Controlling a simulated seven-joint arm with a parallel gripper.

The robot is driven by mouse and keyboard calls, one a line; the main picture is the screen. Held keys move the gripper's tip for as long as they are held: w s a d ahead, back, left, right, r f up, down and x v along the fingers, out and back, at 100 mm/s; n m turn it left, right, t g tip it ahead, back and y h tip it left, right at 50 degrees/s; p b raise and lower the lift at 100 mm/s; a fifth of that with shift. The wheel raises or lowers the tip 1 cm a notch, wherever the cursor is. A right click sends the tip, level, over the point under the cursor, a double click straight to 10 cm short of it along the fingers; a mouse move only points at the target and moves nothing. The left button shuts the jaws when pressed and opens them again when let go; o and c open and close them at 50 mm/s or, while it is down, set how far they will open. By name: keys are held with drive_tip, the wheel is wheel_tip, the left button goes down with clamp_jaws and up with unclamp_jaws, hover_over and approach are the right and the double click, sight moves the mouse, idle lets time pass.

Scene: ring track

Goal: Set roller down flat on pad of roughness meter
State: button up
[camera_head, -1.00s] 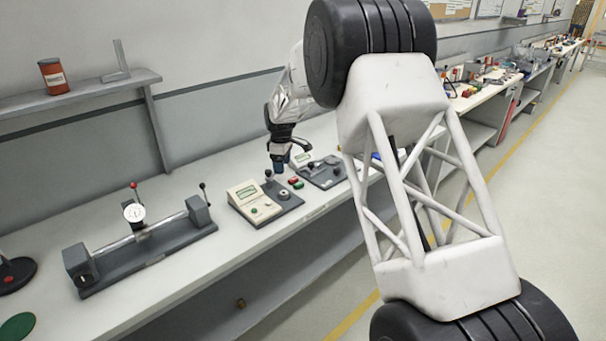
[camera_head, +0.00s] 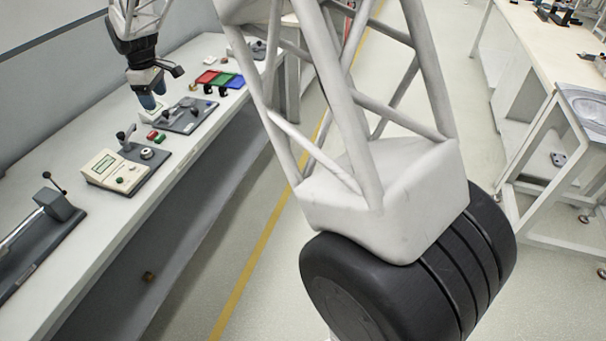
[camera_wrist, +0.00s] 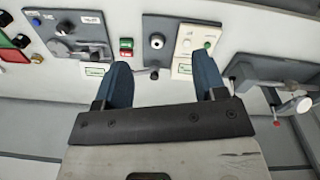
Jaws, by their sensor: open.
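A beige meter box (camera_head: 114,171) with a display and green button stands on the bench, joined to a dark base with a lever. A small round metal piece (camera_head: 147,154) with a dark centre, seemingly the roller, sits on that base; it also shows in the wrist view (camera_wrist: 156,41). I cannot tell for certain that this is the roughness meter, nor whether the piece lies fully flat.
A second grey instrument (camera_head: 187,116) with a knob stands beyond the meter. Red and green blocks (camera_head: 156,136) lie between them. Coloured trays (camera_head: 228,80) are farther along. A dial-gauge bench instrument (camera_wrist: 270,82) is at the right of the wrist view.

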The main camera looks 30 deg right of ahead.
drive_tip(key=s+d+r+m+t, duration=0.1)
drive_tip(key=s+d+r+m, duration=0.35)
drive_tip(key=s, duration=0.75)
drive_tip(key=s+d+r+m, duration=0.2)
drive_tip(key=s+d+r, duration=0.4)
drive_tip(key=s+d, duration=0.5)
drive_tip(key=s+d+f+m, duration=0.1)
drive_tip(key=s+m, duration=0.1)
drive_tip(key=s, duration=0.7)
drive_tip(key=s+d+f+m, duration=0.1)
drive_tip(key=s+d+f, duration=0.1)
drive_tip(key=s, duration=0.7)
drive_tip(key=s+d+f+m+t, duration=0.1)
drive_tip(key=s+d+f+m, duration=0.1)
drive_tip(key=s, duration=0.7)
drive_tip(key=shift+s+m, duration=0.35)
drive_tip(key=shift+s, duration=0.05)
drive_tip(key=shift+c, duration=0.2)
